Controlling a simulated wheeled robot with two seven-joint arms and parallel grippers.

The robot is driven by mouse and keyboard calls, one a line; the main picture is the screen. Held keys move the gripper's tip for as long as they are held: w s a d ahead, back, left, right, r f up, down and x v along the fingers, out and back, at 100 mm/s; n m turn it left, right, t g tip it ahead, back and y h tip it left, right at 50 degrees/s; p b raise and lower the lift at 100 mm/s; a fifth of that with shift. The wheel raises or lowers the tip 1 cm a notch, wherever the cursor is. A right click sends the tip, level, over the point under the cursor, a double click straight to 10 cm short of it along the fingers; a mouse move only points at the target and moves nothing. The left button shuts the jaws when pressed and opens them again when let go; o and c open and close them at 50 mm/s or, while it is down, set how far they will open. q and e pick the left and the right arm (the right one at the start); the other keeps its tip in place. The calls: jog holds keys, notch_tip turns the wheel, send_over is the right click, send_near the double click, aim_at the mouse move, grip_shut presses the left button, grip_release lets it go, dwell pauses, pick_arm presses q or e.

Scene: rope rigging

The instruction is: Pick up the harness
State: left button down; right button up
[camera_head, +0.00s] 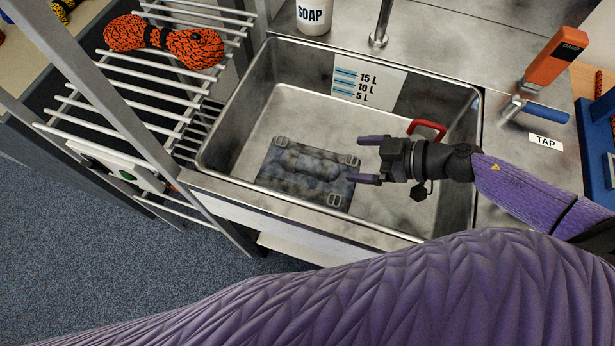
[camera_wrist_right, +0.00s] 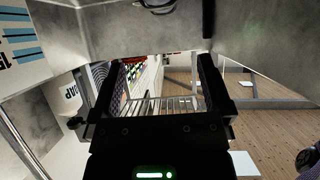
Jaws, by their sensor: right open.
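The harness (camera_head: 290,176) is a dark, mottled blue-grey piece with pale metal buckles at its corners. It lies flat on the bottom of the steel sink (camera_head: 259,122), in the left half. My right gripper (camera_head: 366,160) reaches in from the right over the sink. Its two purple-tipped fingers are spread apart, with nothing between them, pointing left at the harness's right edge. I cannot tell how high above the harness they are. The right wrist view shows the black fingers (camera_wrist_right: 166,90) apart and empty; the harness is not seen there. My left gripper is not in view.
A red handle (camera_head: 427,127) sits at the sink's right side. A soap bottle (camera_head: 314,14) stands behind. A rack (camera_head: 140,80) with orange rope (camera_head: 165,40) is left.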

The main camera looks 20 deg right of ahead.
aim_at(316, 162)
jog(key=f, duration=0.1)
jog(key=b, duration=0.1)
jog(key=f, duration=0.1)
jog(key=shift+w+a+f, duration=0.25)
jog(key=shift+a+f, duration=0.1)
jog(key=shift+a, duration=0.05)
jog(key=b+x, duration=0.3)
jog(key=x, duration=0.4)
jog(key=shift+w+a, duration=0.1)
jog(key=shift+a, duration=0.3)
jog(key=shift+w+a+f, duration=0.1)
jog(key=shift+w+a, duration=0.15)
jog(key=shift+a, duration=0.1)
jog(key=c, duration=0.3)
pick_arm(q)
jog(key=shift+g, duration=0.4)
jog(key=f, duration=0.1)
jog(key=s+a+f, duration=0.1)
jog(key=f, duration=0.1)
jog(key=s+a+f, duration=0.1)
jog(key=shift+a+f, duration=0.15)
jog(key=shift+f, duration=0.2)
pick_arm(e)
grip_shut()
